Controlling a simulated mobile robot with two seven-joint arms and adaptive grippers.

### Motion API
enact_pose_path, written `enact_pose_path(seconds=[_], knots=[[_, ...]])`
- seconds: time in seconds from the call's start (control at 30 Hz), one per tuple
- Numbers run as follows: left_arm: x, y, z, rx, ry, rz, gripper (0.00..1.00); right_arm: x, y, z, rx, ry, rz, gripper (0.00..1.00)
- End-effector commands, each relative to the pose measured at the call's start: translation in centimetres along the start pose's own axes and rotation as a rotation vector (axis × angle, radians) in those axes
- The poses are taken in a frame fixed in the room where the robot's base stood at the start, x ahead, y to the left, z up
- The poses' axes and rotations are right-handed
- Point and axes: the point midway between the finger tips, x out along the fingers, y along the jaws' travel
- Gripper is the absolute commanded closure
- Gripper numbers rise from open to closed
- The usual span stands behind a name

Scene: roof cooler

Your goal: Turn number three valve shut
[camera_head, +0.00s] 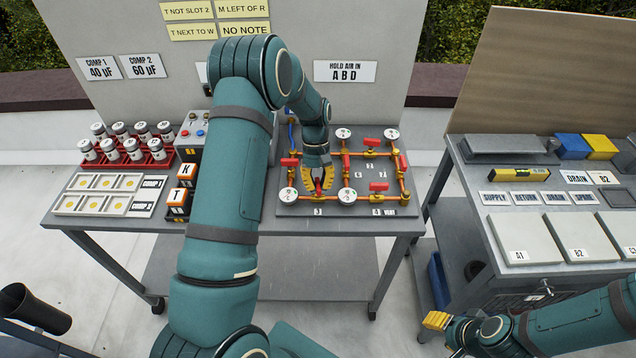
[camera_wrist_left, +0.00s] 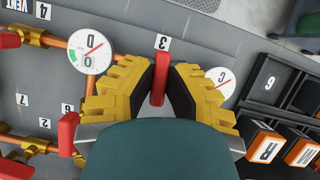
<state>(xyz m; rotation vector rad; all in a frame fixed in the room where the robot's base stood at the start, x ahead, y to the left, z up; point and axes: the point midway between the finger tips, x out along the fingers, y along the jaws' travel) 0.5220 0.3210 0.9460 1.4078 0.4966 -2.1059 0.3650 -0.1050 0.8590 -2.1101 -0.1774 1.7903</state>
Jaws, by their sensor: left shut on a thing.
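The number three valve's red handle (camera_head: 319,184) is on the pipe board between two white gauges, above the label 3 (camera_head: 318,212). My left gripper (camera_head: 318,178) is shut on it from above. In the left wrist view the red handle (camera_wrist_left: 160,78) stands between the yellow fingers (camera_wrist_left: 158,90), pointing toward the label 3 (camera_wrist_left: 162,42). It appears to lie across the line between gauge D (camera_wrist_left: 90,50) and gauge C (camera_wrist_left: 220,80); the pipe beneath is mostly hidden. My right gripper (camera_head: 437,320) is low at the right, apart from the board; its jaw opening is unclear.
Other red valve handles, such as one at the lower right (camera_head: 379,186), sit close by on the orange pipes. Letter blocks (camera_head: 187,172) and a red rack of capacitors (camera_head: 128,157) stand left. A second bench (camera_head: 480,165) stands right, beyond a gap.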

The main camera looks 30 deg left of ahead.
Motion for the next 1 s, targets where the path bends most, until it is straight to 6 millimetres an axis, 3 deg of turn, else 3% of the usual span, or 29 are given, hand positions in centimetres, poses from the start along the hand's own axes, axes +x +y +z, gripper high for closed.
enact_pose_path(seconds=[0.67,0.7,0.77,1.0], knots=[[0.21,-0.02,0.09,0.061,-0.005,-0.027,1.00,0.02,0.01,0.00,0.000,0.000,0.000,0.53],[0.21,-0.02,0.09,0.061,-0.005,-0.027,0.78,0.02,0.01,0.00,0.000,0.000,0.000,0.53],[0.20,-0.02,0.08,0.061,-0.004,-0.027,0.57,0.02,0.01,0.00,0.000,0.000,0.000,0.53],[0.09,0.00,0.04,0.060,-0.002,-0.025,0.56,0.01,0.00,0.00,0.000,0.000,0.000,0.53]])
